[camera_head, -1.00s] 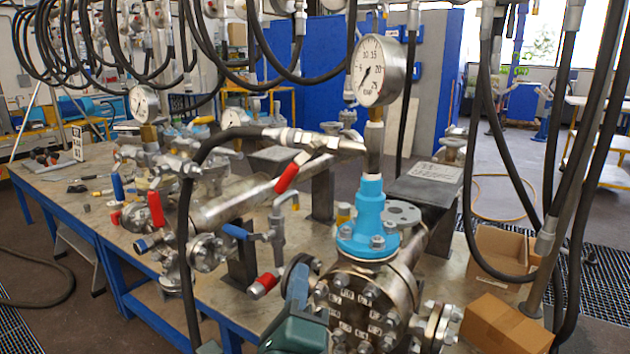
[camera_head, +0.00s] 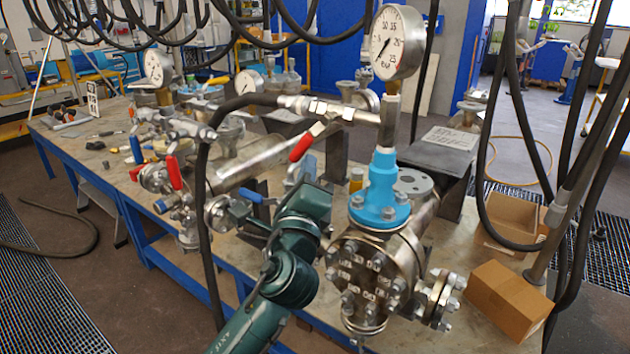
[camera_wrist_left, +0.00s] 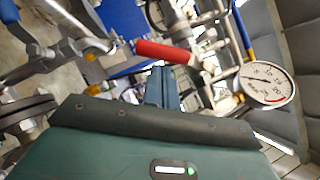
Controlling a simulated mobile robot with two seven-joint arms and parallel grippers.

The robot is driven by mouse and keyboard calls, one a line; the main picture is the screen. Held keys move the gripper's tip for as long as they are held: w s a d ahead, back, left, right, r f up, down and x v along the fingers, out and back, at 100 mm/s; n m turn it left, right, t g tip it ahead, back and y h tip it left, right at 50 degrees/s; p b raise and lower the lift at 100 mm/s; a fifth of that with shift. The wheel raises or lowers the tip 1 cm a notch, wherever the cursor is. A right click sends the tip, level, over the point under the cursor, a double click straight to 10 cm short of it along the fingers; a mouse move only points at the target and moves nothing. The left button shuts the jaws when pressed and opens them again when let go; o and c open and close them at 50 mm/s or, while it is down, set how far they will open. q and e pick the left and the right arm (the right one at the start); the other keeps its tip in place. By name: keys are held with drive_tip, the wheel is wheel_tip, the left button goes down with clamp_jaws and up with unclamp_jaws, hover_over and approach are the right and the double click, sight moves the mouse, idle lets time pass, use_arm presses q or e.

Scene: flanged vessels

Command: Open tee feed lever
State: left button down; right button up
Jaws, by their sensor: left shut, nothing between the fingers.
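A red lever handle (camera_head: 301,147) hangs slantwise down to the left from the valve on the steel pipe tee beside the large pressure gauge (camera_head: 397,42). I take it to be the tee feed lever. My left gripper (camera_head: 303,170) is shut and empty, just below this handle in the head view. In the left wrist view the fingers (camera_wrist_left: 161,86) point up the picture toward a red handle (camera_wrist_left: 165,51) lying across just beyond their tips. I cannot tell whether they touch it. My right gripper is not in view.
A blue flanged fitting (camera_head: 380,195) tops the bolted steel vessel (camera_head: 362,280) right of my arm. A black hose (camera_head: 203,220) hangs left of my arm. Other red-handled valves (camera_head: 173,172) stand farther left. A cardboard box (camera_head: 508,298) sits at right.

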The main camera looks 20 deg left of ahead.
use_arm(q)
drive_tip(key=shift+w+a+r, duration=0.1)
drive_tip(key=shift+a, duration=0.05)
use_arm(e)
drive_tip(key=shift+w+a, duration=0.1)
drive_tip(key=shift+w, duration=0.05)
use_arm(q)
drive_tip(key=shift+w+a+r+m+t+h, duration=0.15)
drive_tip(key=shift+a+m+t+h, duration=0.2)
drive_tip(key=shift+m, duration=0.45)
drive_tip(key=shift+w+a+m+t+h+b, duration=0.15)
drive_tip(key=shift+a+m+t+h+b, duration=0.3)
drive_tip(key=shift+m, duration=0.65)
drive_tip(key=a+r+m+h, duration=0.1)
drive_tip(key=m+h, duration=0.2)
drive_tip(key=m, duration=0.1)
drive_tip(key=w+a+r+m+h+b, duration=0.1)
drive_tip(key=m+h, duration=0.2)
drive_tip(key=m, duration=0.1)
drive_tip(key=a+r+m+h+b, duration=0.1)
drive_tip(key=r+m+h, duration=0.1)
drive_tip(key=m+h, duration=0.1)
drive_tip(key=shift+w+a+m+t, duration=0.15)
drive_tip(key=shift+a+m+t, duration=0.15)
drive_tip(key=shift+a+m, duration=0.1)
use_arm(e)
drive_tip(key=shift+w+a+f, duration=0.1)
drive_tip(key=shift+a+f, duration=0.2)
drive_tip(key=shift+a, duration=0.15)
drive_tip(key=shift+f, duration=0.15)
